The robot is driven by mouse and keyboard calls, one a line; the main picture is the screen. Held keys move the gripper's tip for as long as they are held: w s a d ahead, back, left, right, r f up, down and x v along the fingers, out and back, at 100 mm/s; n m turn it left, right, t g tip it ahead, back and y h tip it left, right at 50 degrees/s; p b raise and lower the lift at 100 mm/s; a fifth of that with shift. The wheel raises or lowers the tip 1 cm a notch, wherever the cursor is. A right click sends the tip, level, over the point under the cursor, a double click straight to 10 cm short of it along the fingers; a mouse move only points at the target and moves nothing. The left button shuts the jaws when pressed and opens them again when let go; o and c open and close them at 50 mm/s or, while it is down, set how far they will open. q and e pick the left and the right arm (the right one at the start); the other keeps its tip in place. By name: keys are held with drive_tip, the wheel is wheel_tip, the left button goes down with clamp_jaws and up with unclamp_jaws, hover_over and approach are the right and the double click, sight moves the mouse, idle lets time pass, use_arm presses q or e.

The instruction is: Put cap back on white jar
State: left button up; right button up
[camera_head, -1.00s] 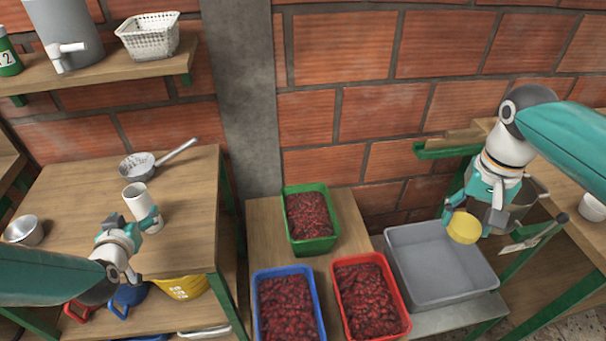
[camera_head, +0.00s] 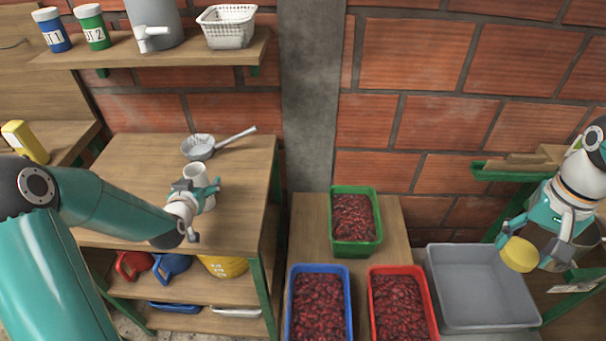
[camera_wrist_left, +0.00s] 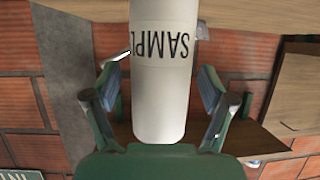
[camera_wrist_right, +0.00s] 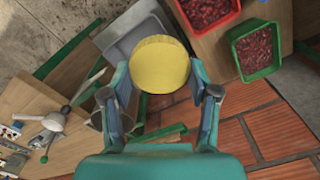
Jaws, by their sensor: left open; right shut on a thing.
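The white jar (camera_head: 197,175) stands upright on the left wooden table. In the left wrist view the jar (camera_wrist_left: 164,75) shows large between the fingers, with the letters "SAMPL" on it. My left gripper (camera_head: 206,190) is open, with its fingers on either side of the jar; I cannot tell whether they touch it. The yellow cap (camera_head: 519,254) is held in my right gripper (camera_head: 535,240), which is shut on it above the right side of the grey bin. The cap also shows face-on in the right wrist view (camera_wrist_right: 159,65).
A strainer (camera_head: 199,147) lies behind the jar on the table. Green (camera_head: 355,246), blue (camera_head: 292,300) and red (camera_head: 432,300) crates of red fruit stand between the arms, beside a grey bin (camera_head: 478,325). A shelf (camera_head: 190,58) hangs above the left table.

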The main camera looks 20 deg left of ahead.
use_arm(q)
drive_tip(key=c, duration=1.4)
drive_tip(key=shift+r, duration=0.1)
use_arm(e)
drive_tip(key=shift+r+p, duration=0.3)
drive_tip(key=shift+p, duration=0.05)
wheel_tip(320, 180, up, 3)
drive_tip(key=p, duration=0.2)
drive_tip(key=shift+f+p, duration=0.1)
drive_tip(key=shift+p, duration=0.25)
use_arm(q)
wheel_tip(320, 180, up, 20)
drive_tip(key=shift+f, duration=0.1)
